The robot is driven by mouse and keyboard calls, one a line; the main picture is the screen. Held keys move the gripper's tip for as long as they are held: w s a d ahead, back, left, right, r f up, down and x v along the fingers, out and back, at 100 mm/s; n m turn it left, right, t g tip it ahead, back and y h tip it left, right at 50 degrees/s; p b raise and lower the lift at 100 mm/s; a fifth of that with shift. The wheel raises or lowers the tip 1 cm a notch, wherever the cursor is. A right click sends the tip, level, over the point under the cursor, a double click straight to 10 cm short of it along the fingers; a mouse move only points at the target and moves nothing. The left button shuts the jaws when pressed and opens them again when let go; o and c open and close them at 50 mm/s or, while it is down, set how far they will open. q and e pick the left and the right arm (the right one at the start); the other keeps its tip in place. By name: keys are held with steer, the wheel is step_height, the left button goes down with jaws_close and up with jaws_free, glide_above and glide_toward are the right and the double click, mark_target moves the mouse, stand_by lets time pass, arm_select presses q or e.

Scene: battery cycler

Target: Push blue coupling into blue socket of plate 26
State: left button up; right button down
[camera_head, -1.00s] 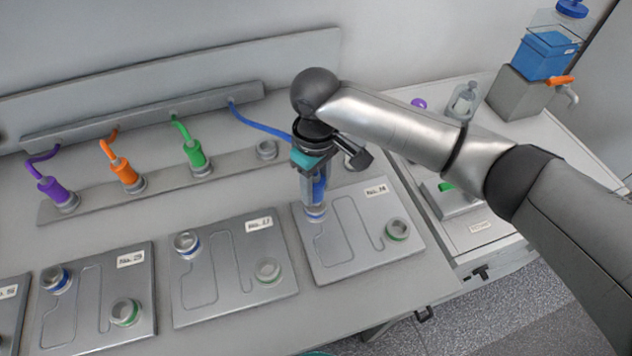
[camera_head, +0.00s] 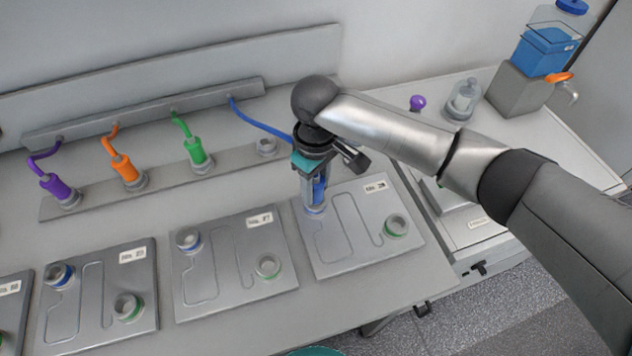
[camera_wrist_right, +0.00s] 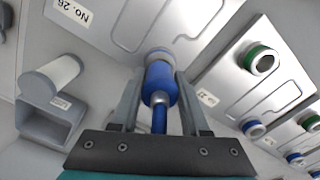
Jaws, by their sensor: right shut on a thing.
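The blue coupling (camera_wrist_right: 160,84) is held between the fingers of my right gripper (camera_wrist_right: 158,88), which is shut on it. In the head view the right gripper (camera_head: 315,190) points down over the upper left corner of plate 26 (camera_head: 385,248). The coupling's lower end meets the blue-ringed socket (camera_head: 314,210) of that plate, and it looks upright. In the wrist view the coupling's tip is at the pale socket ring (camera_wrist_right: 158,54); how deep it sits cannot be told. A blue hose (camera_head: 262,127) runs from the rear rail to the coupling. My left gripper is not in view.
Plate 27 (camera_head: 208,307) lies left of plate 26, with more plates beyond. Purple (camera_head: 58,188), orange (camera_head: 123,170) and green couplings (camera_head: 195,153) stand in the rear holder strip. A grey block with a blue container (camera_head: 543,55) stands at the back right.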

steer(key=shift+f, duration=0.75)
stand_by(0.3)
jaws_free()
stand_by(0.6)
step_height(320, 180, up, 15)
steer(key=p, duration=0.1)
steer(key=shift+r+p, duration=0.15)
steer(key=shift+p, duration=0.15)
